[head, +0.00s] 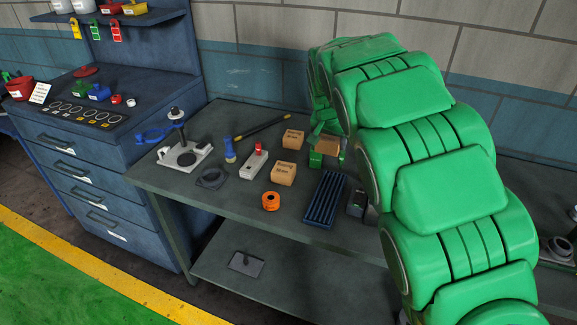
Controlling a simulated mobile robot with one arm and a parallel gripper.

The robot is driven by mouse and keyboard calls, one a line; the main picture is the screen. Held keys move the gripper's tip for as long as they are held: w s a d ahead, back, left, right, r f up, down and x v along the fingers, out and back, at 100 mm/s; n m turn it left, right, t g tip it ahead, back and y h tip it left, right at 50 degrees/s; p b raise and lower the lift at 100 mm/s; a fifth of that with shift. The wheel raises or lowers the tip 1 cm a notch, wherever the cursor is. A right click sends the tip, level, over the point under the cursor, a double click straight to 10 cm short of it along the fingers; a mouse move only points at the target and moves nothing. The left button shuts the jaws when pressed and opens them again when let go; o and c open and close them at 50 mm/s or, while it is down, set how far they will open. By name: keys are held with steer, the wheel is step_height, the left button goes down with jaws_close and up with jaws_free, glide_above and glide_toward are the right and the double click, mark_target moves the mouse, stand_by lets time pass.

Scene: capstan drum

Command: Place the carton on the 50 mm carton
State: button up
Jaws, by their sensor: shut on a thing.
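My gripper (317,154) is over the right part of the workbench, shut on a brown carton (328,145). The held carton is partly hidden by green parts of my gripper and arm. Two more tan cartons stand on the bench to its left: a nearer one (284,174) and a farther one (293,139). Both have printed labels on them, too small to read the size with certainty. Both tops are clear. The held carton is apart from both. Its height above the bench is hard to tell.
A blue ribbed tray (325,199) lies right of the nearer carton. A dark rod (263,126) lies behind.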

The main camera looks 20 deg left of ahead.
steer(key=s+a+r, duration=0.1)
steer(key=s+a, duration=0.2)
steer(key=s, duration=0.4)
steer(key=s+a+r, duration=0.2)
steer(key=s+a, duration=0.1)
steer(key=s, duration=0.3)
glide_toward(285, 165)
steer(key=shift+w+d+f, duration=0.3)
steer(key=shift+w+f, duration=0.4)
steer(key=shift+w+a+f, duration=0.15)
steer(key=shift+w+f, duration=0.15)
steer(key=shift+f, duration=0.25)
steer(key=shift+a+f, duration=0.1)
steer(key=shift+f, duration=1.45)
steer(key=shift+f, duration=0.15)
steer(key=o, duration=1)
steer(key=shift+o, duration=0.2)
